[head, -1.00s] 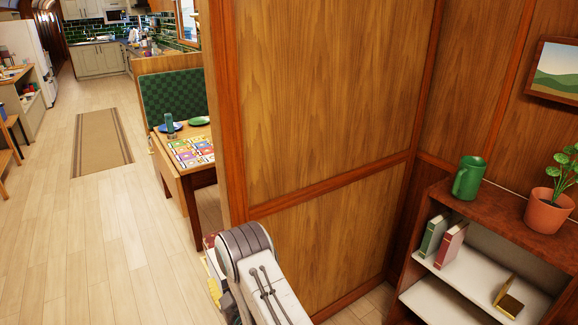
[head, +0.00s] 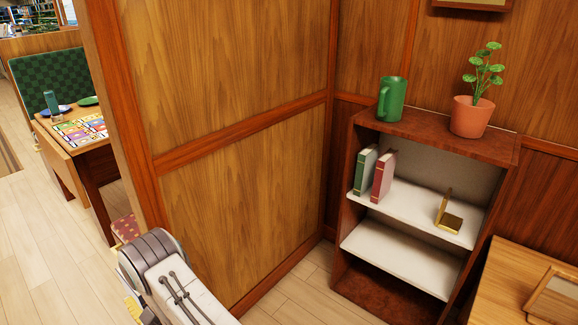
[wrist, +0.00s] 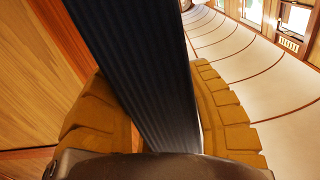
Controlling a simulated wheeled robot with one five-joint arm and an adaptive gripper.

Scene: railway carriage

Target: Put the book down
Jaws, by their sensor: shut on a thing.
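In the wrist view my gripper (wrist: 150,78) is shut on a dark, ribbed book (wrist: 140,45), with one tan finger against each side. The book runs up out of the top of that view, so its far end is hidden. In the head view my arm shows at the lower left, and the book cannot be made out there. A bookcase (head: 371,271) stands right of my arm, apart from it. On its upper shelf (head: 415,212) a green book (head: 364,172) and a red book (head: 383,177) stand at the left, and a gold bookend (head: 447,214) stands further right.
A green mug (head: 393,100) and a potted plant (head: 471,116) stand on the bookcase top. The lower shelf (head: 400,258) looks empty. A wood-panelled wall (head: 235,210) rises beside my arm. A wooden table (head: 500,292) with a frame (head: 555,297) is at the lower right.

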